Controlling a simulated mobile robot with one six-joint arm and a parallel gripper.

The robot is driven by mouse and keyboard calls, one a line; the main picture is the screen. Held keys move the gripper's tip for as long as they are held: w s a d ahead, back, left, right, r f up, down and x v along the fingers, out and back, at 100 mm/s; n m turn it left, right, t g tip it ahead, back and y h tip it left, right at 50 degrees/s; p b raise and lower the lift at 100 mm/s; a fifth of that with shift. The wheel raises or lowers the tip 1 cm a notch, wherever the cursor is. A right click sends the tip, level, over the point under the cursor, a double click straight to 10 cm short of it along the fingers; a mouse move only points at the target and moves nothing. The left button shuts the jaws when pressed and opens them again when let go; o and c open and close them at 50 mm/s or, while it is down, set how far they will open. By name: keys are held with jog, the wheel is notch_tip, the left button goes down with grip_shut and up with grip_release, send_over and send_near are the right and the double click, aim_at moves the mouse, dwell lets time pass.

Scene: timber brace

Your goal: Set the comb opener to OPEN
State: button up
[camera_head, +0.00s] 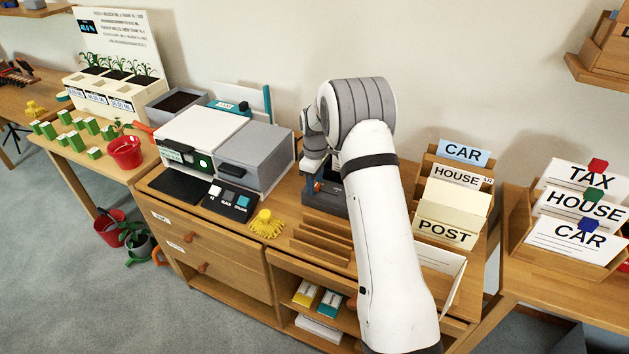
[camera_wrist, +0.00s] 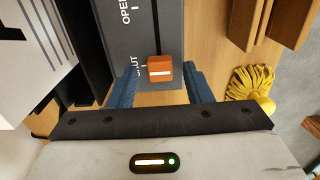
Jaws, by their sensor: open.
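The comb opener is a dark grey box in the wrist view (camera_wrist: 155,25), with white OPEN and SHUT lettering along its face. Its orange slider knob (camera_wrist: 160,68), with a white line, is beside the SHUT word, which is partly covered. My gripper (camera_wrist: 160,78) has its two blue fingers apart, one on each side of the knob; I cannot tell whether either touches it. In the head view the dark opener (camera_head: 325,203) stands on the wooden cabinet, largely hidden by my arm and gripper.
A yellow brush-like object (camera_wrist: 248,88) lies near the right finger. Wooden slots (camera_head: 322,238) are in front of the opener. A grey-white machine (camera_head: 255,155) stands left, and card racks (camera_head: 458,205) stand right.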

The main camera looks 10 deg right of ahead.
grip_shut()
dwell(0.5)
